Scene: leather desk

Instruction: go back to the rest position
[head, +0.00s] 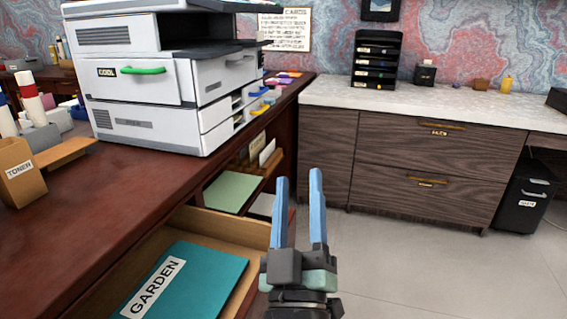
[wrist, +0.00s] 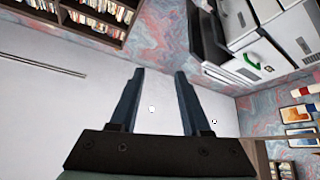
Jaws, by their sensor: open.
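My gripper (head: 298,205) points up in the head view, in front of the right edge of the desk (head: 90,215). Its two blue fingers stand apart with nothing between them. In the wrist view my gripper (wrist: 158,95) also shows open and empty, facing the ceiling (wrist: 50,110). To its left in the head view, an open drawer (head: 170,236) holds a teal folder (head: 190,280) labelled GARDEN. My gripper appears beside the drawer's right end in the picture and hides part of it. I cannot tell the gap between them.
A large printer (head: 155,85) with a green handle stands on the desk, near a TONER box (head: 20,172). A wooden cabinet (head: 410,160) with a pale top stands at the back right, beside a black bin (head: 522,197). The floor (head: 430,265) on the right is clear.

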